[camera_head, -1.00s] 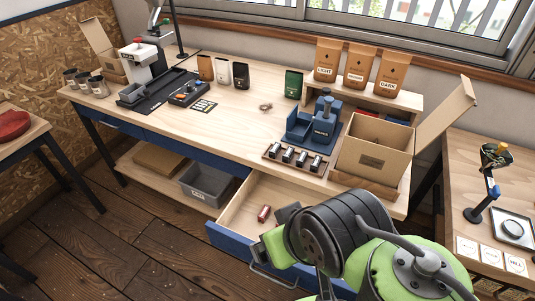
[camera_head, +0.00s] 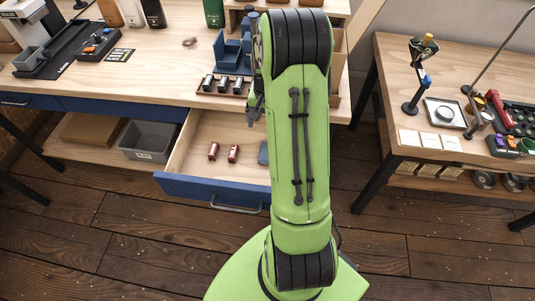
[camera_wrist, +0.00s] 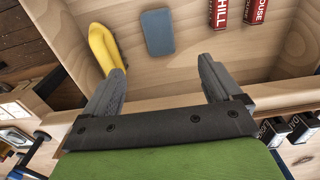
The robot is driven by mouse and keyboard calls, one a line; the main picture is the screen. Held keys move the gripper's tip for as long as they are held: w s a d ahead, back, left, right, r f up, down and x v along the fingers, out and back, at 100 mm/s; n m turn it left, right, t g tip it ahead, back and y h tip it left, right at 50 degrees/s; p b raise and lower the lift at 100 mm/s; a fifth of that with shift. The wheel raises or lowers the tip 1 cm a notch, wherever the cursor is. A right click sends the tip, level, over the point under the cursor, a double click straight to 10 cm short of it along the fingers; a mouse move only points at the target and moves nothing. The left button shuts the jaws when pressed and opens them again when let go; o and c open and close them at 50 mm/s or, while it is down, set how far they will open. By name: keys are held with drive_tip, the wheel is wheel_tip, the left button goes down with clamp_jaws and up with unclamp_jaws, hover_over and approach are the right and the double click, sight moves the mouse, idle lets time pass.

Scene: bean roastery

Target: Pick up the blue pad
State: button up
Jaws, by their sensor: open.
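The blue pad (camera_wrist: 158,32) is a small grey-blue rounded rectangle lying flat on the wooden floor of the open drawer (camera_head: 200,188). In the head view the pad (camera_head: 263,153) shows only in part, at the left edge of my arm, which hides the rest. My gripper (camera_wrist: 162,68) is open and empty above the drawer. In the wrist view the pad lies ahead of the gap between the fingertips, apart from them. In the head view only a little of my gripper (camera_head: 256,104) shows beside the arm.
In the drawer, a yellow object (camera_wrist: 104,47) lies left of the pad in the wrist view, close to one finger. A rack of small cans (camera_head: 222,85) stands on the bench above the drawer.

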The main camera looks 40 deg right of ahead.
wheel_tip(320, 180, down, 14)
drive_tip(key=b, duration=0.3)
drive_tip(key=shift+d+f+b, duration=0.15)
drive_tip(key=shift+b, duration=0.2)
drive_tip(key=shift+c, duration=0.7)
drive_tip(key=c, duration=1.1)
wheel_tip(320, 180, up, 10)
drive_tip(key=p, duration=0.3)
